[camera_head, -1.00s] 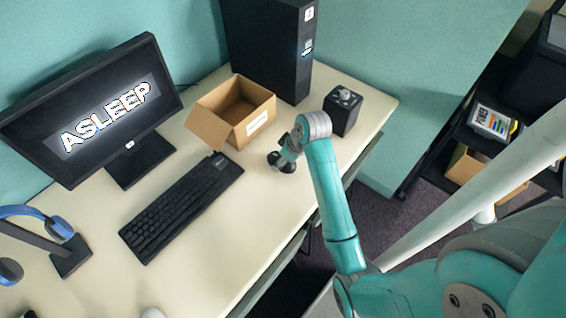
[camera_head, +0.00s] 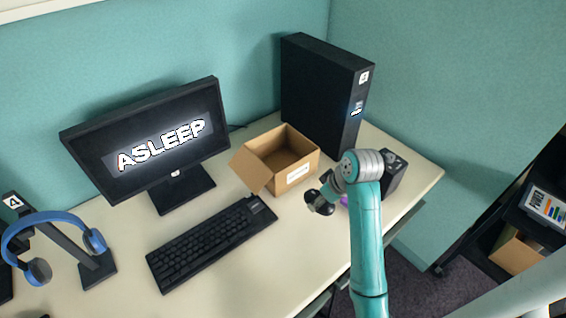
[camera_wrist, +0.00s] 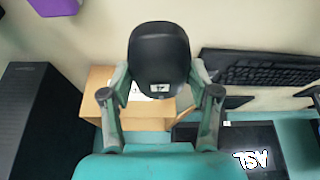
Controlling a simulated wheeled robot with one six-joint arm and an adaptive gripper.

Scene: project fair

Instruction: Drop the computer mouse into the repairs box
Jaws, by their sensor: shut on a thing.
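The computer mouse (camera_wrist: 158,50), black and rounded with a small white mark, is between the fingers of my gripper (camera_wrist: 160,76) in the wrist view. My gripper is shut on it. In the head view my gripper (camera_head: 320,200) shows as a dark shape just right of and in front of the cardboard box; mouse and fingers are hard to tell apart there. The open cardboard box (camera_head: 296,178) has a white label, too small to read, on its front and stands on the desk with flaps out. It also shows partly behind the mouse in the wrist view (camera_wrist: 98,78).
A black computer tower (camera_head: 322,95) stands behind the box, a keyboard (camera_head: 208,243) lies front left, and a monitor (camera_head: 150,140) stands left. A black cube-like object (camera_head: 396,172) and a purple thing (camera_head: 344,201) are by my arm. Headphones (camera_head: 45,225) hang at far left.

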